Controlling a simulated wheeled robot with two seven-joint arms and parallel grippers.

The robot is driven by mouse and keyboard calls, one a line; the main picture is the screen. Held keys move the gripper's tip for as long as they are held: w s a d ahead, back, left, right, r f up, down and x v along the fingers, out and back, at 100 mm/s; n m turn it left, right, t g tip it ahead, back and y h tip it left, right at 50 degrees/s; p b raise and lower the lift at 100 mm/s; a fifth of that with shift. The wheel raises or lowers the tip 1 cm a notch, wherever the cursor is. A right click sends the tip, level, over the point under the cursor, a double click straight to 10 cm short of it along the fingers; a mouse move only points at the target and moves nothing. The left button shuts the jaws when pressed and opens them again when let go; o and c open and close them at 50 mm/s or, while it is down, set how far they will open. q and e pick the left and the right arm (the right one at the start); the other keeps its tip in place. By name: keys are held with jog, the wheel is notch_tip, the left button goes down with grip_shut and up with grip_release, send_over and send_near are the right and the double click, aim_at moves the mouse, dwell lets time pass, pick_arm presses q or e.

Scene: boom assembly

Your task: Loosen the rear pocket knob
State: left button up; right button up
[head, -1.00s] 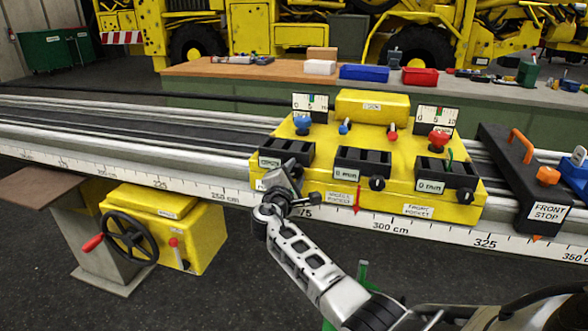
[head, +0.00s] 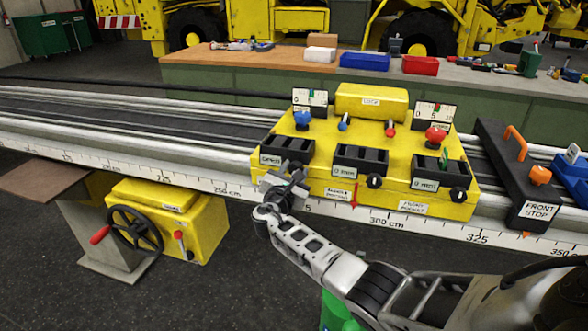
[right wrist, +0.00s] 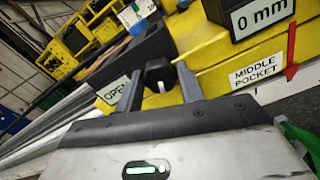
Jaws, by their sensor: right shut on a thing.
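The yellow pocket block (head: 318,190) sits on the rail with three black slotted pockets. The rear pocket (head: 287,150), at the left, has a plate that seems to read OPEN (right wrist: 115,91). Its black knob (right wrist: 157,74) shows in the right wrist view between the two fingers of my right gripper (right wrist: 160,88). My right gripper (head: 287,185) is shut on this knob at the block's front left; in the head view it hides the knob. The middle pocket knob (head: 374,182) and front pocket knob (head: 458,194) are free. My left gripper is out of view.
The black front stop (head: 520,180) with an orange knob stands right of the block. A yellow handwheel box (head: 185,225) hangs below the rail at the left. A workbench (head: 240,62) with bins is behind. The floor in front is open.

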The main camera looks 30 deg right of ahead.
jog(key=shift+f+n, duration=0.1)
jog(key=shift+n, duration=0.2)
jog(key=o, duration=1)
jog(key=shift+a, duration=0.1)
jog(key=v, duration=1.6)
